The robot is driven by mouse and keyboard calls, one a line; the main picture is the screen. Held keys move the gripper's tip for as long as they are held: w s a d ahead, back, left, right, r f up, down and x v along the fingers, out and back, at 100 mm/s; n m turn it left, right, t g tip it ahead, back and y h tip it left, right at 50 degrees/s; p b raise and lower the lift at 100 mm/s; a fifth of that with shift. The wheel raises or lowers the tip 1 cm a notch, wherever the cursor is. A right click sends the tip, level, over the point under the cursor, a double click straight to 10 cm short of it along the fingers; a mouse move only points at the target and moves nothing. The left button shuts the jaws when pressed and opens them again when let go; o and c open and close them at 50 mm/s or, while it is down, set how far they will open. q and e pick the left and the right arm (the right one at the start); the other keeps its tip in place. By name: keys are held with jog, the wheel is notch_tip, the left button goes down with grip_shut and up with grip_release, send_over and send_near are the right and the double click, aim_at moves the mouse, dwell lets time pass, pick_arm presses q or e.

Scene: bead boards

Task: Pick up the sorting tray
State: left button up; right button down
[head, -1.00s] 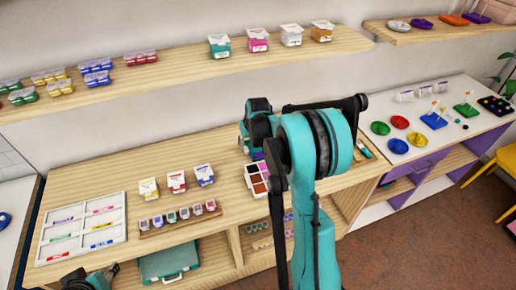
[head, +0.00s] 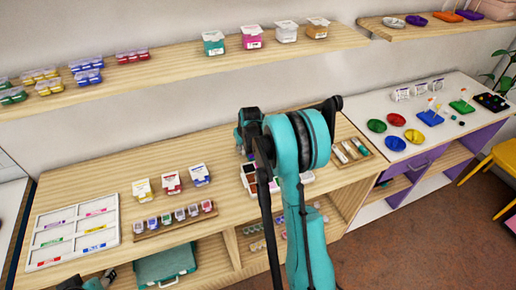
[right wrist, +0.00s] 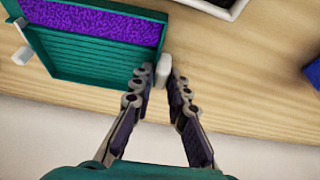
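The sorting tray (right wrist: 88,62) appears to be the teal tray in the right wrist view, with a ridged floor, a strip of purple beads (right wrist: 100,18) and white side tabs. My right gripper (right wrist: 163,76) has its fingers apart, on either side of the tray's right-hand white tab (right wrist: 163,70). A thin gap shows beside the right finger, so I do not see a firm hold. In the head view my right arm hides the tray. My left gripper (head: 107,276) is low at the lower left, too small to judge.
A white divided tray (head: 118,213) with coloured pieces lies at the bench's left. Small boxes (head: 171,182) and a row of little jars (head: 180,213) stand mid-bench. A wooden rack (head: 351,153) is right of my arm. A shelf (head: 190,68) runs above.

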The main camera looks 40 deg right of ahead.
jog(key=shift+r, duration=0.15)
jog(key=shift+r, duration=0.25)
jog(key=r+p, duration=0.1)
jog(key=r, duration=0.3)
jog(key=shift+s+d+p, duration=0.1)
jog(key=shift+s+p, duration=0.1)
jog(key=shift+p, duration=0.15)
jog(key=s+d+r+p, duration=0.1)
jog(key=s+d+r, duration=0.15)
jog(key=s, duration=0.25)
jog(key=s+d+r+p, duration=0.1)
jog(key=s+r, duration=0.2)
jog(key=s, duration=0.2)
jog(key=shift+s+a+f+m+t+y+b, duration=0.15)
jog(key=shift+a+m+t+y, duration=0.25)
jog(key=shift+a+m, duration=1.1)
jog(key=shift+s+a+f+m+t+y+b, duration=0.15)
jog(key=shift+a+m+t, duration=0.35)
jog(key=shift+a+m, duration=0.95)
jog(key=shift+d+r+m, duration=0.2)
jog(key=shift+d+m, duration=0.05)
jog(key=shift+d, duration=0.05)
